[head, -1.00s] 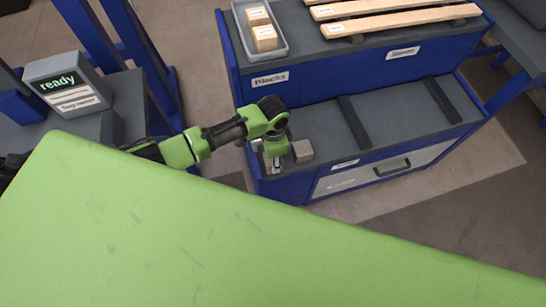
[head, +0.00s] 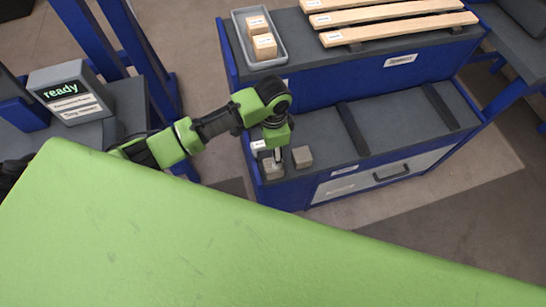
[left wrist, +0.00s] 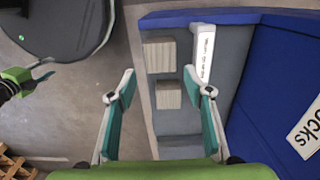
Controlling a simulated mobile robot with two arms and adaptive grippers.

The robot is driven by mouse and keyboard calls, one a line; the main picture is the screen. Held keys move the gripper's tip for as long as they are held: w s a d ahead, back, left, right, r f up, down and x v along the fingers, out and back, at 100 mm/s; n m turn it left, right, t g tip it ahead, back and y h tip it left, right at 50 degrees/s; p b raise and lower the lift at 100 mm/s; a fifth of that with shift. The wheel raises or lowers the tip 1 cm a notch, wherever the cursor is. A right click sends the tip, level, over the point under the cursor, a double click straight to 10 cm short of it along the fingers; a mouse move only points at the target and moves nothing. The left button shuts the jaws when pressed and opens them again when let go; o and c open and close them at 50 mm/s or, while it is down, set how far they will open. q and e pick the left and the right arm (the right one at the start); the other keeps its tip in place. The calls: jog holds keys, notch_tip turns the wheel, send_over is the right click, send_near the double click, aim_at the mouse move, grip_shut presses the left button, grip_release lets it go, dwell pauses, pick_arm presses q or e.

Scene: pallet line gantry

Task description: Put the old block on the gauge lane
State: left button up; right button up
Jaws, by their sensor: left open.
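Two small grey-brown blocks sit at the left end of the lower deck of the blue bench. The left block (head: 272,170) is under my left gripper (head: 278,153), and the right block (head: 303,157) stands beside it. I cannot tell which is the old one. Both blocks, upper (left wrist: 160,54) and lower (left wrist: 168,94), show in the left wrist view. There my left gripper (left wrist: 160,82) is open and empty, its teal fingers apart. A part that looks like my right gripper (left wrist: 40,72) shows at the left edge; its jaw state is unclear. No readable label marks the gauge lane.
A grey tray (head: 281,52) with two wooden blocks stands on the upper deck beside several wooden slats (head: 400,26). Dark strips (head: 353,128) cross the lower deck, with bare room between them. A box display (head: 66,93) reads "ready". A green surface (head: 200,230) fills the foreground.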

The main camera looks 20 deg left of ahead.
pick_arm(q)
notch_tip(320, 180, up, 3)
jog(key=shift+f, duration=0.15)
dwell(0.5)
